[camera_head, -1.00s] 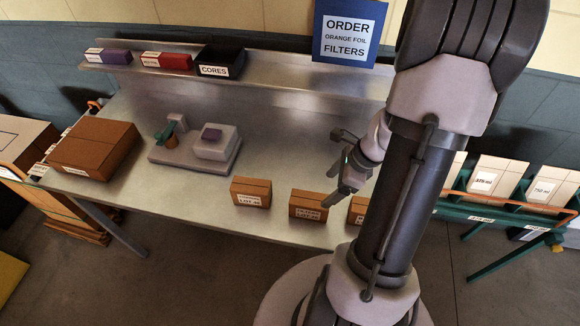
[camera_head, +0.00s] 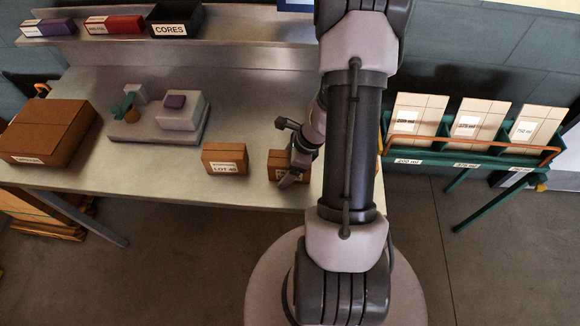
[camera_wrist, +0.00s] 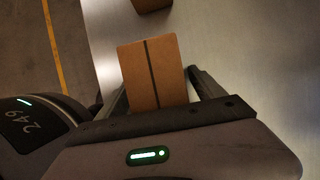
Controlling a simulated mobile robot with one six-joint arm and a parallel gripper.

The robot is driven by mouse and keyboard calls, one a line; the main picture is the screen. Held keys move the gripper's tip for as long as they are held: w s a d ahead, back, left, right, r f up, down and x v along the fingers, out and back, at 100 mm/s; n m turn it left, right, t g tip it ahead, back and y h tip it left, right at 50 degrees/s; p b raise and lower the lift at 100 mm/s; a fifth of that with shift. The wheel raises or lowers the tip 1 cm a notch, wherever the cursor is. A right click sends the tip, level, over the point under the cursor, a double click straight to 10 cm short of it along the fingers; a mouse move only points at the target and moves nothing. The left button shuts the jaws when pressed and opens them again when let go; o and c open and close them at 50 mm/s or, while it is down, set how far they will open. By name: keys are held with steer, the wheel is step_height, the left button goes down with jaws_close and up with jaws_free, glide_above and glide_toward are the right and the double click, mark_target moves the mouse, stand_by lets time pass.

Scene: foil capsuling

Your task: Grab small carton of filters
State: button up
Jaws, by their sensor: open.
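Two small brown cartons with white labels show near the front edge of the steel bench in the head view. The left carton (camera_head: 225,159) stands clear of my arm. The right carton (camera_head: 277,160) is partly covered by my gripper (camera_head: 291,178). I cannot read enough of the labels to tell which holds filters. In the wrist view a brown carton with a dark seam (camera_wrist: 152,72) lies between the spread fingers of my gripper (camera_wrist: 158,85). The fingers are open; I cannot tell whether they touch it. Another carton (camera_wrist: 150,4) shows at the top edge.
A larger brown box (camera_head: 48,130) and a grey device (camera_head: 160,118) stand on the bench (camera_head: 240,105). A shelf behind holds a purple box (camera_head: 48,27), a red box (camera_head: 114,25) and a black CORES bin (camera_head: 176,20). A green rack (camera_head: 470,157) stands at right.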

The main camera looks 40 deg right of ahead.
steer(key=shift+f+b, duration=0.25)
steer(key=shift+b, duration=0.1)
steer(key=c, duration=1.7)
steer(key=shift+r, duration=0.15)
